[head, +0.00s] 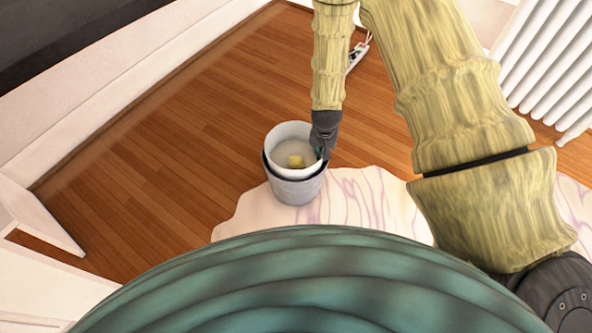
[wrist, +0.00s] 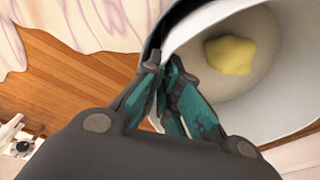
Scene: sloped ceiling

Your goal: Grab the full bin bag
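The bin bag (head: 286,135) is a pale liner inside a grey bin (head: 297,190), with its rim standing above a dark band at the bin's edge. A yellow lump (head: 296,161) lies inside it. My gripper (head: 321,154) reaches down to the right side of the rim. In the wrist view, my gripper (wrist: 168,68) has its teal fingers close together, with the edge of the white bag (wrist: 205,24) pinched between them. The bag still sits in the bin. The yellow lump also shows in the wrist view (wrist: 230,55).
The bin stands on a wooden floor (head: 170,140) at the edge of a pale patterned rug (head: 365,200). A white power strip (head: 357,55) lies on the floor behind. A white radiator (head: 550,60) is at the right. The floor left of the bin is clear.

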